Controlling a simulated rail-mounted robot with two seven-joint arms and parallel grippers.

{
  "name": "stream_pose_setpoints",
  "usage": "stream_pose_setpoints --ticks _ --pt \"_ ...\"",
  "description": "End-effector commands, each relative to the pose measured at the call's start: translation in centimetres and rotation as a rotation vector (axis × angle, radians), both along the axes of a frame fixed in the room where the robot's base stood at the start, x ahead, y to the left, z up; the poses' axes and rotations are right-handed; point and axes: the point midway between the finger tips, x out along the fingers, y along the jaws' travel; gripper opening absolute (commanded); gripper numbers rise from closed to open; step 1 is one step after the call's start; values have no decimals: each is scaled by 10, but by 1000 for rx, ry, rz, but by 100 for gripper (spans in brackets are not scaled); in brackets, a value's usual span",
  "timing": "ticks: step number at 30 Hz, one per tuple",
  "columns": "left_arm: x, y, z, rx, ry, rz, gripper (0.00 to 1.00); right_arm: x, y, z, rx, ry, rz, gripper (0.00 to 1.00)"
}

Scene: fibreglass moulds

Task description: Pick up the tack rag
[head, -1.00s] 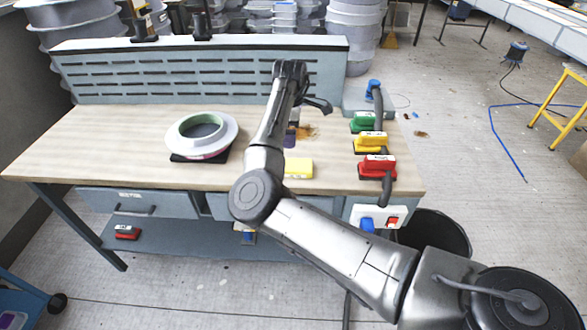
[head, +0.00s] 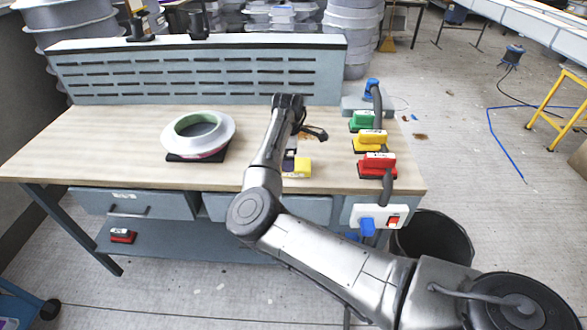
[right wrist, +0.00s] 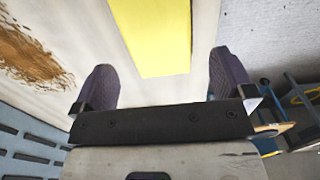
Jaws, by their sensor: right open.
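The tack rag appears to be the flat yellow piece (head: 298,172) near the front edge of the bench. In the right wrist view the yellow piece (right wrist: 158,38) lies beyond and between the two fingertips, with a gap on both sides. My right gripper (head: 305,147) is over the bench just behind the yellow piece, partly hidden by its own arm. In the right wrist view my right gripper (right wrist: 163,62) has its dark fingers wide apart, with nothing between the pads. My left gripper is not in view.
A white ring-shaped mould (head: 198,134) sits left on the wooden bench (head: 95,150). Green (head: 363,121), yellow (head: 370,140) and red (head: 377,165) handled blocks line the right side. A brown stain (right wrist: 30,50) lies near the gripper. A slotted panel (head: 190,75) stands behind.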

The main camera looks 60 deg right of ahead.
Motion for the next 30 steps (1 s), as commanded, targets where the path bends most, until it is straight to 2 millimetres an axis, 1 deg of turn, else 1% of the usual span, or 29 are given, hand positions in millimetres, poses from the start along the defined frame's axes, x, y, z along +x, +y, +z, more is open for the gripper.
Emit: stream_pose_setpoints --ticks 1,3,7,10,16,30 --pt "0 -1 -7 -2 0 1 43 0 0 -10 1 0 1 100" --pt "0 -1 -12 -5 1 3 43 1 1 -20 1 0 1 100" --pt "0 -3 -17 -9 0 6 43 1 1 -35 1 0 1 100" --pt "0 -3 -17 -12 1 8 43 0 0 -40 0 -1 1 100" --pt "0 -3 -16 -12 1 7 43 0 0 -39 -1 0 0 99" --pt "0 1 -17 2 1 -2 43 0 0 -39 -1 0 0 54"
